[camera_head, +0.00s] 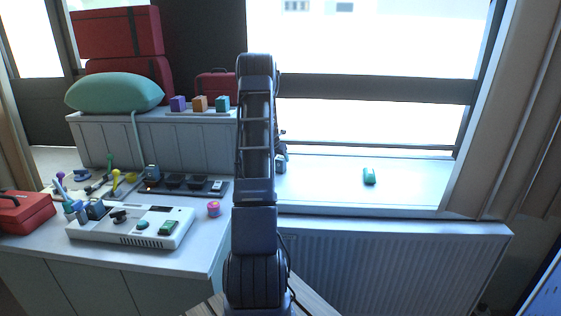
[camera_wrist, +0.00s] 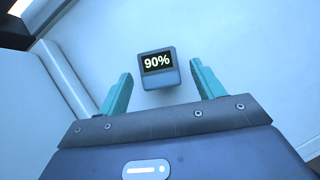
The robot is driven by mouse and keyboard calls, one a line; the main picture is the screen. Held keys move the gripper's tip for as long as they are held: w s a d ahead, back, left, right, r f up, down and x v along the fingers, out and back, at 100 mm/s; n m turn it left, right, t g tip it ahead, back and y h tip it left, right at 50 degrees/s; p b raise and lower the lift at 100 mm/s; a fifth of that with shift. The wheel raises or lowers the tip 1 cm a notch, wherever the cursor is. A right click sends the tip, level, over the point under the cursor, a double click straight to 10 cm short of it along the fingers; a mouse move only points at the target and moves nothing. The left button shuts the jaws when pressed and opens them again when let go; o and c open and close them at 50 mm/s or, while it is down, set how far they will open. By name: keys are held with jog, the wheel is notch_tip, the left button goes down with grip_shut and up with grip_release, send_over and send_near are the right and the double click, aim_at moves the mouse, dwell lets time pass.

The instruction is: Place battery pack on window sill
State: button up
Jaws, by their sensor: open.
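The battery pack, a small blue-grey block with a dark display reading 90%, stands on the pale window sill (camera_head: 320,185). In the wrist view the battery pack (camera_wrist: 160,81) lies ahead of my gripper (camera_wrist: 161,68), centred between the lines of its two teal fingers. The fingers are open with a clear gap on both sides of the block. In the head view the battery pack (camera_head: 281,165) shows just right of my arm. My gripper is mostly hidden behind my arm there.
A green object (camera_head: 369,176) lies on the sill further right. A radiator (camera_head: 400,265) is below the sill. To the left, a counter holds a white device (camera_head: 130,228), a dark tray (camera_head: 185,184) and a pink round item (camera_head: 214,209). The sill between battery pack and green object is clear.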

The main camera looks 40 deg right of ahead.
jog(key=s+a+r+m, duration=0.2)
jog(key=a+r+m, duration=0.1)
jog(key=a+r, duration=0.65)
jog(key=s+a+r+m, duration=0.2)
jog(key=a+r, duration=0.7)
jog(key=a, duration=0.1)
jog(key=s+a+r+m+t+y, duration=0.1)
jog(key=s+a+r+m, duration=0.25)
jog(key=a, duration=0.45)
jog(key=s+a+r+m+y, duration=0.1)
jog(key=s+a+r+m, duration=0.1)
jog(key=s+a+r, duration=0.35)
jog(key=s+a+f+m+t+y, duration=0.1)
jog(key=s+a+m+y, duration=0.3)
jog(key=s+a+m, duration=0.8)
jog(key=s+a, duration=1.2)
jog(key=a, duration=0.1)
jog(key=shift+s+a+f, duration=0.25)
jog(key=shift+s, duration=0.15)
